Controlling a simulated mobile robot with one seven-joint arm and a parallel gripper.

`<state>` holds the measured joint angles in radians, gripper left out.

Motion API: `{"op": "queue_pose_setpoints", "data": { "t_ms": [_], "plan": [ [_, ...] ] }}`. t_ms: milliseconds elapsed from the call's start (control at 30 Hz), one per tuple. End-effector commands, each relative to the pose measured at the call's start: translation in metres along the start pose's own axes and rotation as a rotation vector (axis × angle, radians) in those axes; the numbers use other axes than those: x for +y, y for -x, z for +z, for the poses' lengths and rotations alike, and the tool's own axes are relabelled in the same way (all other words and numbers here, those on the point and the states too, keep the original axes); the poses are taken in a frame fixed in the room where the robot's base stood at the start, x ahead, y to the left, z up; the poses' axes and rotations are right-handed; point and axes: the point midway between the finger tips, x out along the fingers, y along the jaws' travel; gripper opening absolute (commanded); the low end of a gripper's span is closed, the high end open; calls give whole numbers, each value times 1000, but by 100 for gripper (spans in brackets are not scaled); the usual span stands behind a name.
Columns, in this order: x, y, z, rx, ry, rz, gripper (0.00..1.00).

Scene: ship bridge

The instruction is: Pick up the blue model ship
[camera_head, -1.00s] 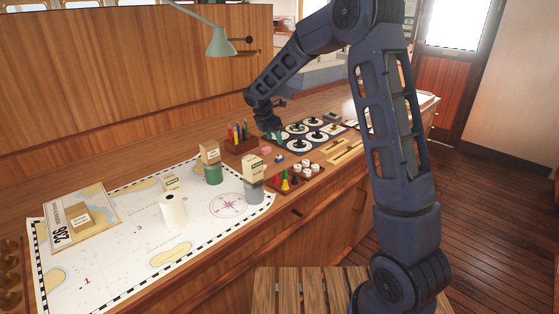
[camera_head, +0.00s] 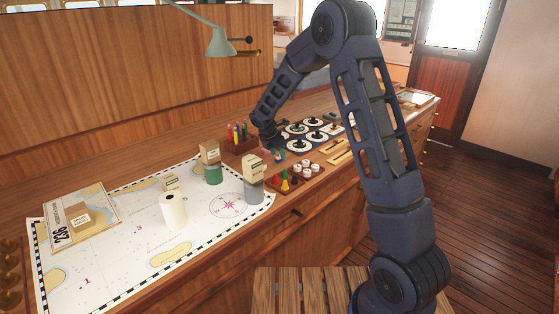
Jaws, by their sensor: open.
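My gripper (camera_head: 273,153) is open and points down, low over the desk between the pen box and the tray of small pieces. Its teal fingertip shows at the spot where a small blue object, likely the blue model ship, sat a second ago. The ship is now mostly or wholly hidden by the fingers, and I cannot tell whether they touch it. A small pink object (camera_head: 265,153) lies close on the left of the fingers, partly covered.
A wooden box of coloured pens (camera_head: 240,143) stands left of the gripper. A wooden tray (camera_head: 300,178) of small pieces is in front. A panel of round dials (camera_head: 312,134) lies behind right. A grey tin (camera_head: 253,191), a green tin (camera_head: 213,174) and a paper roll (camera_head: 173,211) stand on the chart (camera_head: 120,245).

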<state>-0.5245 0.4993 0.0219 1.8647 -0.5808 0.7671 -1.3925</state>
Motion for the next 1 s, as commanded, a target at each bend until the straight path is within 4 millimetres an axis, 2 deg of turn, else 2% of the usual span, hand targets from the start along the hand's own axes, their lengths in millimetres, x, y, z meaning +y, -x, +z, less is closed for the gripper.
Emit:
{"op": "queue_pose_setpoints", "data": {
  "t_ms": [100, 367, 600, 867, 1000],
  "plan": [
    [0, -14, 1, 0, -1, -1, 49],
    [0, -16, 1, -1, -1, 0, 47],
    [0, -16, 1, -1, -1, 0, 1],
    [0, -15, 1, -1, -1, 1, 1],
    [0, -7, 4, -1, -2, 2, 1]
  ]
}}
